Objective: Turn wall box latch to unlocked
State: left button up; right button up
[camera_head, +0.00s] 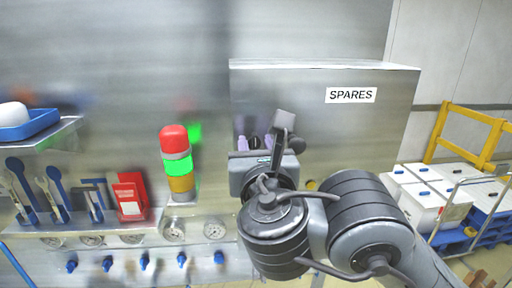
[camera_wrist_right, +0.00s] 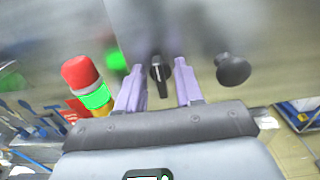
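The wall box (camera_head: 320,110) is a brushed-metal cabinet with a SPARES label, and it fills the back of the right wrist view. Its latch (camera_wrist_right: 158,73) is a small black turn handle, roughly upright in the right wrist view. My right gripper (camera_wrist_right: 158,82) is open, with its pale purple fingers on either side of the latch and a visible gap on each side. In the head view my right gripper (camera_head: 255,143) is in front of the box's lower left face, and my wrist and arm hide much of that area. My left gripper is in neither view.
A round black knob (camera_wrist_right: 233,69) sits right of the latch. A red, green and amber signal light (camera_head: 176,163) stands left of the box. A tool rack with a red case (camera_head: 130,196) is further left. White bins (camera_head: 420,200) stand at the right.

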grip_shut()
jog(key=shift+f+m, duration=0.1)
jog(key=shift+m, duration=0.2)
jog(key=m+b, duration=0.1)
jog(key=m, duration=0.2)
jog(key=shift+m+b, duration=0.3)
jog(key=m+b, duration=0.3)
jog(key=m, duration=0.3)
jog(key=m+b, duration=0.3)
jog(key=m, duration=0.4)
jog(key=shift+d+f+m, duration=0.2)
jog(key=shift+m, duration=0.1)
jog(key=shift+o, duration=0.3)
grip_release()
